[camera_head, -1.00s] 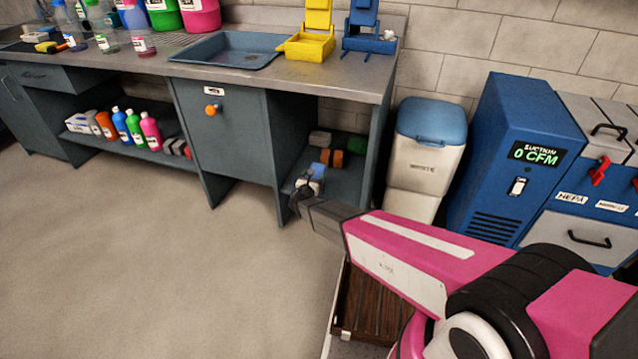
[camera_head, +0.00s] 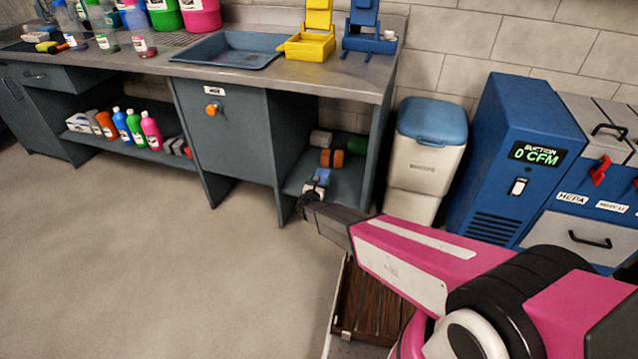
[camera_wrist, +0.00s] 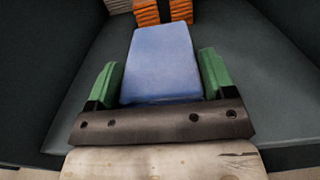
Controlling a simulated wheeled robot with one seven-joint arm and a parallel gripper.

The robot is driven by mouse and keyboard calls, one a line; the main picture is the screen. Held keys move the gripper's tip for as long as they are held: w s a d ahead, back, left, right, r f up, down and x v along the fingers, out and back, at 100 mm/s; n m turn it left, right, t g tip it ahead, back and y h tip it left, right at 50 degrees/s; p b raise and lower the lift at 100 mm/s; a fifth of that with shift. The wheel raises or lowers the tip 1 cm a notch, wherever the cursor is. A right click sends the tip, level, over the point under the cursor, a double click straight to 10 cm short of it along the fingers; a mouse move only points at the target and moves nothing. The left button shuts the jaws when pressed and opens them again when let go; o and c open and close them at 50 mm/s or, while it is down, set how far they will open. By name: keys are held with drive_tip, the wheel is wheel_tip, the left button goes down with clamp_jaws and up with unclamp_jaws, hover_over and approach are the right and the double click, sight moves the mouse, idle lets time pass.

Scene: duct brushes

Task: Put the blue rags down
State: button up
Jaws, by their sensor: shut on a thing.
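The blue rags (camera_wrist: 160,62) are a folded, light blue stack between the green-padded fingers of my gripper (camera_wrist: 160,82) in the wrist view. My gripper is shut on them. In the head view the blue rags (camera_head: 323,175) show small at the front of the lower shelf (camera_head: 345,185), under the right end of the counter. My gripper (camera_head: 318,186) reaches into this open bay from the front right. The rags are low over the shelf; I cannot tell whether their underside touches it.
Dark side panels bound the bay. A white bin (camera_head: 425,160) with a blue lid stands to its right. The floor in front is clear.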

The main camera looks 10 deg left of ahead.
drive_tip(key=shift+f, duration=0.1)
drive_tip(key=o, duration=1.1)
drive_tip(key=s, duration=1.2)
drive_tip(key=shift+a, duration=0.45)
